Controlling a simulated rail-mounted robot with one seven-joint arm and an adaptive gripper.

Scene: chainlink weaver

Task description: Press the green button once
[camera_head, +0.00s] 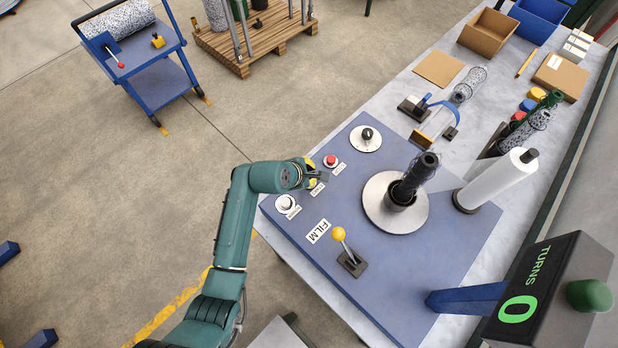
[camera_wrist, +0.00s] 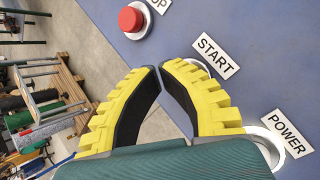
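My gripper (camera_head: 312,172) hangs over the near left edge of the blue machine panel (camera_head: 400,262). In the wrist view its yellow fingers with black pads (camera_wrist: 159,67) have their tips almost together, with nothing seen between them. The START label (camera_wrist: 215,56) lies just beyond the right finger. A pale ring (camera_wrist: 197,64) beside that label is mostly covered by the finger, so I cannot see the button's colour. A green dome (camera_head: 589,295) sits on the TURNS display box (camera_head: 545,290) at the lower right.
A red button (camera_wrist: 132,18) lies by the STOP label. A white round control (camera_head: 287,204) is by the POWER label. A yellow-knobbed lever (camera_head: 339,234), a dial (camera_head: 366,138) and a turntable (camera_head: 377,207) with a dark post stand on the panel.

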